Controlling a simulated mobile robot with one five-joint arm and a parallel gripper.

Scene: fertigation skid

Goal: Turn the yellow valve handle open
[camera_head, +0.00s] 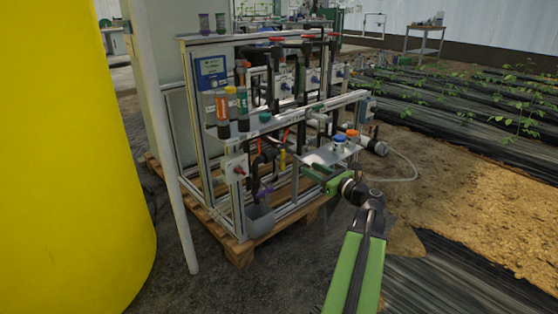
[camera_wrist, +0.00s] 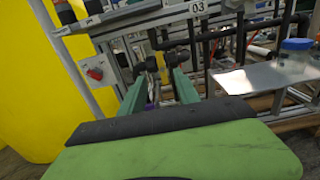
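The yellow valve handle (camera_head: 282,159) is a small upright yellow piece on the dark piping, low at the front of the skid. In the wrist view the yellow handle (camera_wrist: 163,68) shows between and beyond my fingertips. My gripper (camera_head: 310,172) reaches toward the skid from the front right. In the wrist view my gripper (camera_wrist: 158,84) has its two green fingers spread apart, with nothing seen held between them. The handle looks apart from the fingers, though the exact distance is hard to tell. The lower part of the handle is partly hidden.
A metal shelf (camera_head: 320,157) with blue- and orange-capped containers stands close by my gripper. A box with a red knob (camera_head: 238,170) is left of the handle. A grey bin (camera_head: 259,221) sits below, with a purple handle (camera_head: 265,192) above it. A large yellow tank (camera_head: 70,150) fills the left.

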